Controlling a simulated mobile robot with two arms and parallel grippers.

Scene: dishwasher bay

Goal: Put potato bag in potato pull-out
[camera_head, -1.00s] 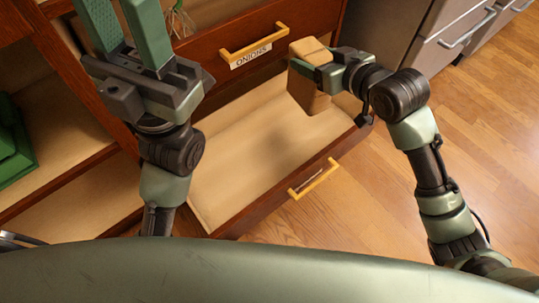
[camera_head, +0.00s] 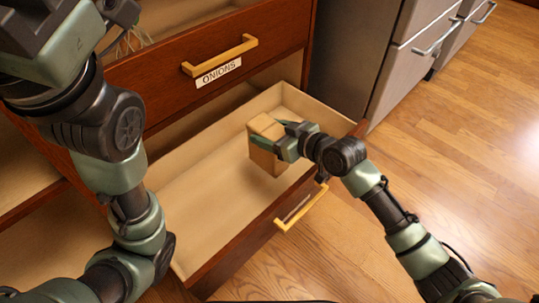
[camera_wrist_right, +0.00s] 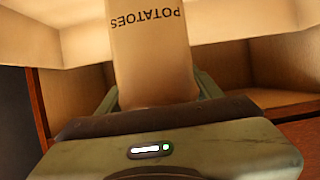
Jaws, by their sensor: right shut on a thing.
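The potato bag (camera_head: 266,150) is a tan, boxy paper bag; its POTATOES label shows in the right wrist view (camera_wrist_right: 150,50). My right gripper (camera_head: 277,142) is shut on the bag and holds it upright within the open lower drawer. I cannot tell whether the bag's bottom touches the drawer floor. The pull-out drawer (camera_head: 200,205) has a pale, empty interior, a dark red wooden front and a yellow handle (camera_head: 302,208); its label is unreadable. My left gripper is at the upper left edge of the head view, its fingers out of frame.
Above is a second drawer labelled ONIONS (camera_head: 218,72), with a yellow handle (camera_head: 220,55) and stringy contents, pulled out somewhat and overhanging the back of the lower drawer. Grey cabinets (camera_head: 400,50) stand at the right. The wooden floor (camera_head: 450,140) is clear.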

